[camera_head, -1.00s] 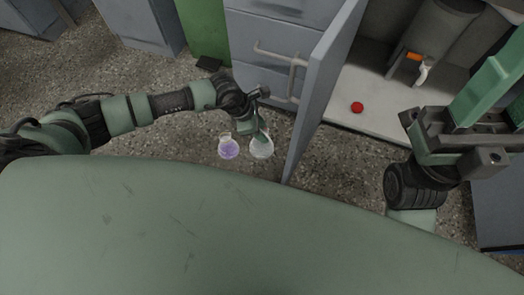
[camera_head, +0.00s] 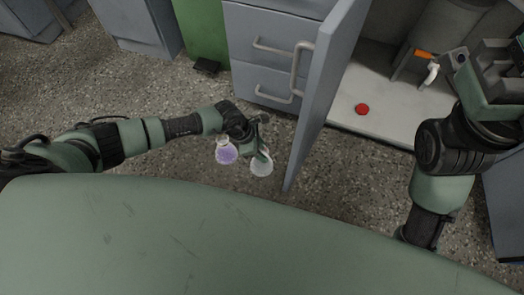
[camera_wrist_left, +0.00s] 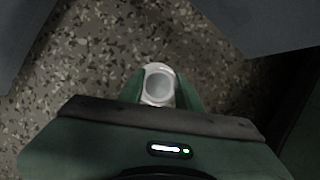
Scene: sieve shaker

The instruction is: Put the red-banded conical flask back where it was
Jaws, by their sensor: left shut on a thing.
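My left gripper (camera_head: 260,150) is shut on a clear glass flask (camera_head: 262,164), held low in front of me. In the left wrist view the flask's round mouth (camera_wrist_left: 158,88) sits between the two green fingers (camera_wrist_left: 158,92). No red band can be made out on it. A second flask with purple contents (camera_head: 227,153) is just left of the held one, apart from it. What supports this second flask cannot be told. My right gripper (camera_head: 495,72) is at the right edge, partly cut off, and its jaw state is unclear.
An open grey cabinet door (camera_head: 322,100) stands just right of the held flask. Behind it is a white cabinet floor (camera_head: 385,122) with a red round object (camera_head: 362,109). Grey drawers (camera_head: 262,70) are ahead. Speckled floor (camera_head: 130,80) is clear at the left.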

